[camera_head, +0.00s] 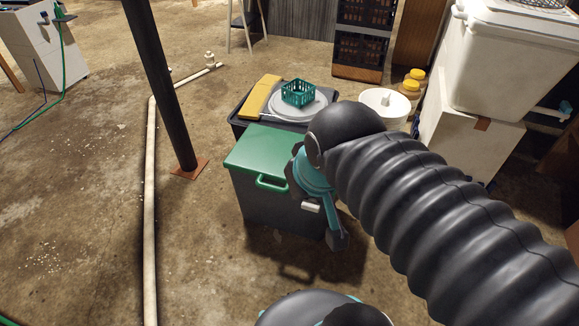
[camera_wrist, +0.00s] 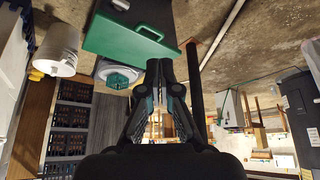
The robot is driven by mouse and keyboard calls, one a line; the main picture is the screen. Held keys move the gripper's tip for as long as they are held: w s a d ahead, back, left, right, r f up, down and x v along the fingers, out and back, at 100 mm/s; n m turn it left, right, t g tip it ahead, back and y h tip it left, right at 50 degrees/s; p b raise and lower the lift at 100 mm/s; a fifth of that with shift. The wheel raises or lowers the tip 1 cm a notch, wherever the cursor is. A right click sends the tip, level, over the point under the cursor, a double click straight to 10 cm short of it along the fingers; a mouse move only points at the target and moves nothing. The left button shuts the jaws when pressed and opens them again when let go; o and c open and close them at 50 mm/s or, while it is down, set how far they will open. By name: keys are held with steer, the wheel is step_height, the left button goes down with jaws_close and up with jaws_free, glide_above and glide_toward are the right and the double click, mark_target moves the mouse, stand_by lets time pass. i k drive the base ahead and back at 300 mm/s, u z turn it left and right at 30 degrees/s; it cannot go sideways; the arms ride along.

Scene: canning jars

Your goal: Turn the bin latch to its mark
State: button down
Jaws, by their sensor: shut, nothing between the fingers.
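A dark grey bin (camera_head: 265,208) with a green lid (camera_head: 262,149) stands on the floor in the head view. The lid has a green handle at its front edge. A small white piece (camera_head: 310,207), which looks like the latch, shows on the bin's front, right of the handle and partly beside my arm. It also shows at the top edge of the wrist view. No mark can be made out. My gripper (camera_wrist: 160,66) is shut and empty in the wrist view, apart from the green lid (camera_wrist: 105,35). In the head view my arm hides part of the bin's right side.
Behind the lid, a teal basket (camera_head: 298,93) sits on a grey round disc, beside a yellow block (camera_head: 260,97). A white tub (camera_head: 384,104) and yellow-lidded jars (camera_head: 412,82) stand farther right. A dark post (camera_head: 160,85) and a pale floor pipe (camera_head: 150,200) are left. Floor between pipe and bin is clear.

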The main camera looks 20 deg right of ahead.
mark_target(312, 204)
steer(key=u, duration=0.75)
steer(key=k, duration=0.7)
steer(key=z, duration=1.45)
